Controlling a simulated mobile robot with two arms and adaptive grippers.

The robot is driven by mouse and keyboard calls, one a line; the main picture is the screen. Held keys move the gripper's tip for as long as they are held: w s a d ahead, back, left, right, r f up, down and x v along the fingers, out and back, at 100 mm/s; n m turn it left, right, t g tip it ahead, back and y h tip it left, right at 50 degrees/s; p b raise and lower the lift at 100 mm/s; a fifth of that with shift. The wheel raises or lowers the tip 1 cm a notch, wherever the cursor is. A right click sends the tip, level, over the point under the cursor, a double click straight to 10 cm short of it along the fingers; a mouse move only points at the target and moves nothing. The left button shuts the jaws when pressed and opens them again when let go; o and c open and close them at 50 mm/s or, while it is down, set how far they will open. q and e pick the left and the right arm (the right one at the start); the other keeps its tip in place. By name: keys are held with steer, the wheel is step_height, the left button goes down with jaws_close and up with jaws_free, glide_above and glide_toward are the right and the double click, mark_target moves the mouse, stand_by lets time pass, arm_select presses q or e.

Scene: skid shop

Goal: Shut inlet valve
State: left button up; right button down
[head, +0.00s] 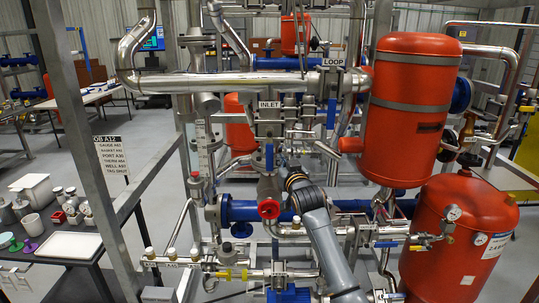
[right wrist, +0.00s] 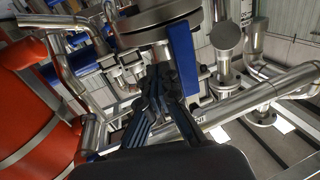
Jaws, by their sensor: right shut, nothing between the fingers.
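The INLET sign (head: 268,105) hangs on the pipework in the middle of the head view. Below it is a valve with a blue lever (head: 269,157) that stands upright. My right arm reaches up to this spot from the bottom, and my right gripper (head: 284,171) is small and partly hidden beside the lever. In the right wrist view my right gripper (right wrist: 160,82) is shut and empty. A long blue lever (right wrist: 183,58) stands close beside its fingers, below a round metal flange (right wrist: 155,17). I cannot tell whether they touch. My left gripper is not in view.
Red tanks (head: 412,95) stand right of the valve. A thick steel pipe (head: 240,83) crosses above, and a blue pipe (head: 245,210) runs below. A red round cap (head: 268,208) sits under the lever. A slanted grey post (head: 85,130) and a bench (head: 70,244) are at left.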

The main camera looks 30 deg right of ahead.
mark_target(268, 159)
steer(key=shift+a, duration=0.1)
stand_by(0.3)
steer(key=shift+w+a, duration=0.25)
steer(key=shift+a, duration=0.1)
steer(key=shift+w+a+f, duration=0.1)
steer(key=shift+w+a, duration=0.3)
steer(key=shift+a, duration=0.25)
steer(key=shift+w+a, duration=0.4)
steer(key=shift+a, duration=0.2)
steer(key=shift+w+a+r, duration=0.15)
steer(key=shift+w+a, duration=0.2)
steer(key=shift+a, duration=0.2)
steer(key=shift+w+a+r, duration=0.15)
steer(key=shift+w+a, duration=0.15)
steer(key=shift+a, duration=0.2)
steer(key=shift+r, duration=0.1)
